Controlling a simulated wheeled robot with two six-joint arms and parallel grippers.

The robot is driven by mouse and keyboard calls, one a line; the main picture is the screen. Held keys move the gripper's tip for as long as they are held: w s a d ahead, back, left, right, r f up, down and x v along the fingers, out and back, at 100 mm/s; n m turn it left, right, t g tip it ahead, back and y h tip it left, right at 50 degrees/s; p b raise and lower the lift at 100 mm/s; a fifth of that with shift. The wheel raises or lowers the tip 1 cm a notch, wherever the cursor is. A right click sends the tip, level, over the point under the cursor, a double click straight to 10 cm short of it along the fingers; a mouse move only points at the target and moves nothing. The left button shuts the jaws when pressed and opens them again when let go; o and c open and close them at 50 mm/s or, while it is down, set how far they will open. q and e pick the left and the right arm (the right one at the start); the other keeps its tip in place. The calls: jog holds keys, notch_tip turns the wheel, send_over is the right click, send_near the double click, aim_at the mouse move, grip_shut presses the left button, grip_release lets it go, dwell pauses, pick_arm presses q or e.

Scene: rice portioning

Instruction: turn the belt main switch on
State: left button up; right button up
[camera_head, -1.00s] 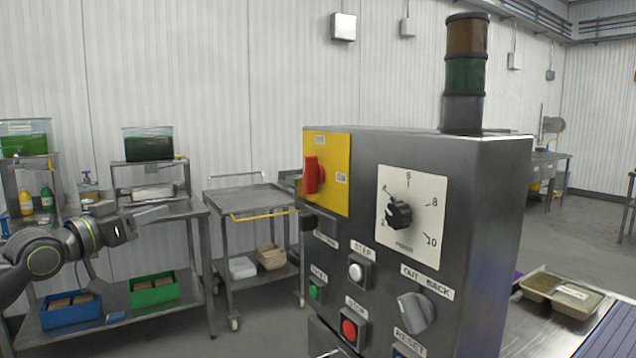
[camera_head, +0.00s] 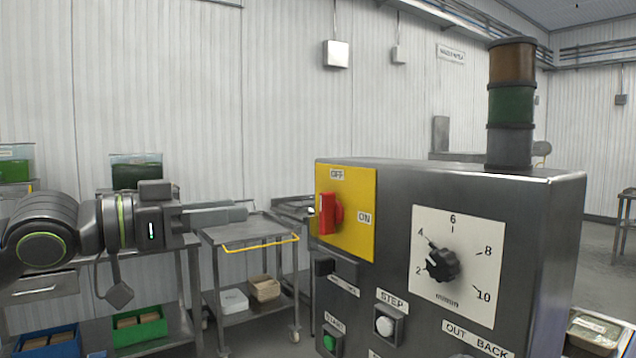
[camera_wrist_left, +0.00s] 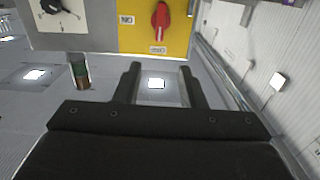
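The main switch is a red handle (camera_head: 328,214) on a yellow plate (camera_head: 356,235) at the upper left of the grey control box (camera_head: 395,190). The handle stands upright, in line with the OFF label above it; the ON label is to its right. My left gripper (camera_head: 243,214) points right at about the handle's height, left of the plate and apart from it. In the left wrist view the gripper (camera_wrist_left: 160,68) has its two fingers spread with nothing between them. The red handle (camera_wrist_left: 160,20) shows beyond the fingertips. My right gripper is not in view.
The box also carries a numbered dial (camera_head: 441,264), a STEP button (camera_head: 384,326) and a green START button (camera_head: 330,342). A stack light (camera_head: 511,105) stands on top. A steel cart (camera_head: 262,232) stands behind my left gripper. The space between gripper and plate looks clear.

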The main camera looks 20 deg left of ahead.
pick_arm(q)
jog(key=p, duration=0.6)
send_near(321, 198)
jog(key=shift+x, duration=1.7)
jog(key=shift+p+x, duration=0.75)
jog(key=shift+x, duration=2.3)
grip_shut()
